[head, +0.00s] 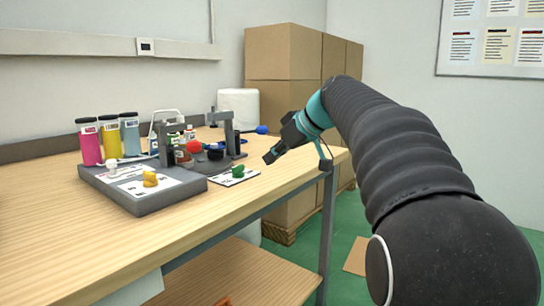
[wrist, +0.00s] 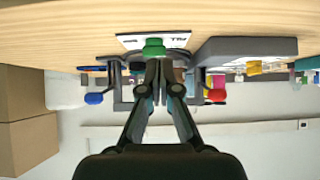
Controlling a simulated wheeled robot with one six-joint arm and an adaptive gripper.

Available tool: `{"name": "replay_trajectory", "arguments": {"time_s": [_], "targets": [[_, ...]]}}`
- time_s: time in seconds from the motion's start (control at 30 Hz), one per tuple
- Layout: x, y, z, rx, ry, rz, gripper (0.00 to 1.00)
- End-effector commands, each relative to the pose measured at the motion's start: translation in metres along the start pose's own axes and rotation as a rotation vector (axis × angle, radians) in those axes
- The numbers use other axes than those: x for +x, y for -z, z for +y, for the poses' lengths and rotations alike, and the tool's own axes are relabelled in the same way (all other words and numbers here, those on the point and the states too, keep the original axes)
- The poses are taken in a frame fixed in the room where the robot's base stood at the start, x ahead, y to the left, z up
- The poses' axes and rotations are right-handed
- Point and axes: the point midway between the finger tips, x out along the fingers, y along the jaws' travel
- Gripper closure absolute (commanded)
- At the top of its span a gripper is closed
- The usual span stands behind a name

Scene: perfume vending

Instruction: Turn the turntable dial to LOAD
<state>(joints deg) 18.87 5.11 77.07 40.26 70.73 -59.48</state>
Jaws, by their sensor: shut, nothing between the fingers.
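A small green knob (head: 238,171) sits on a white and black labelled plate (head: 224,181) on the bench; it also shows in the wrist view (wrist: 154,42). A yellow knob (head: 150,179) sits on the labelled top of a grey box (head: 142,204) to its left. The labels are too small to read, so I cannot tell which knob is the turntable dial or where it points. My gripper (head: 268,158) is shut and empty, right of the green knob in the head view. In the wrist view its fingertips (wrist: 159,64) lie in line with the green knob; contact cannot be told.
A dark fixture (head: 228,130) with a red ball knob (head: 194,146) and a blue knob (head: 262,130) stands behind the plate. Pink (head: 89,145), yellow and blue bottles stand at the back left. Cardboard boxes (head: 283,52) stand beyond the bench. The front wooden bench top (head: 70,235) is clear.

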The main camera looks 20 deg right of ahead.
Motion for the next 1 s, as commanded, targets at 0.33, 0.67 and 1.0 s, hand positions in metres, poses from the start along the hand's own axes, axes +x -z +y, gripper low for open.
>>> {"name": "replay_trajectory", "arguments": {"time_s": [0.33, 0.67, 1.0], "targets": [[0.066, -0.001, 0.000, 0.002, 0.001, -0.002, 1.00], [0.100, 0.022, 0.001, 0.003, -0.002, -0.001, 1.00], [0.106, 0.026, 0.002, 0.003, -0.003, -0.001, 1.00]]}}
